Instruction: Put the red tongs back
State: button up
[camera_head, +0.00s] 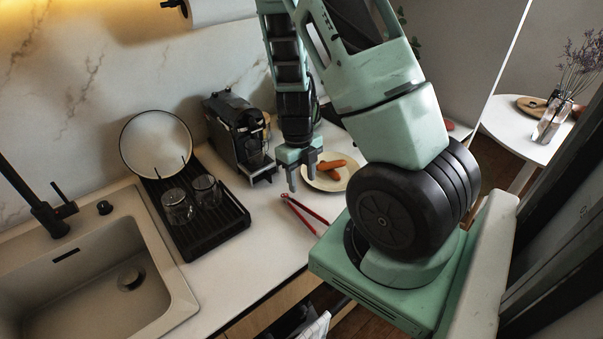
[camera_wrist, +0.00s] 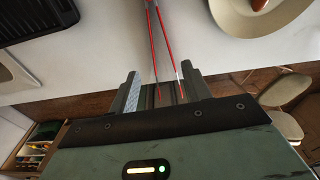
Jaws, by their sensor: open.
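In the wrist view the tongs (camera_wrist: 169,45) run from the top edge toward the gap between my open fingers (camera_wrist: 159,84). The fingers do not hold them; I cannot tell the exact height between.
A plate (camera_head: 325,187) with orange food stands beside my gripper. A coffee machine (camera_head: 237,131) is to its left. A black drying tray (camera_head: 217,232) holds two glasses (camera_head: 178,206) and a round dish (camera_head: 155,143). The sink (camera_head: 90,290) is at far left. Counter before the tongs is clear.

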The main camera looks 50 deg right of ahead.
jog(key=w+a+r+n+y, duration=0.1)
jog(key=a+r+n, duration=0.4)
jog(key=a+n, duration=0.5)
jog(key=w+a+r+n+y, duration=0.1)
jog(key=a+r+n, duration=0.3)
jog(key=a+n, duration=0.55)
jog(key=s+a+r+n, duration=0.4)
jog(key=s+a+n, duration=0.2)
jog(key=n, duration=0.7)
jog(key=s+a+r+n+t+h, duration=0.1)
jog(key=s+a+r+n, duration=0.4)
jog(key=n, duration=0.8)
jog(key=s+a, duration=0.1)
jog(key=a, duration=0.2)
jog(key=shift+s+a+h, duration=0.25)
jog(key=shift+s+h, duration=0.05)
jog(key=shift+s, duration=0.05)
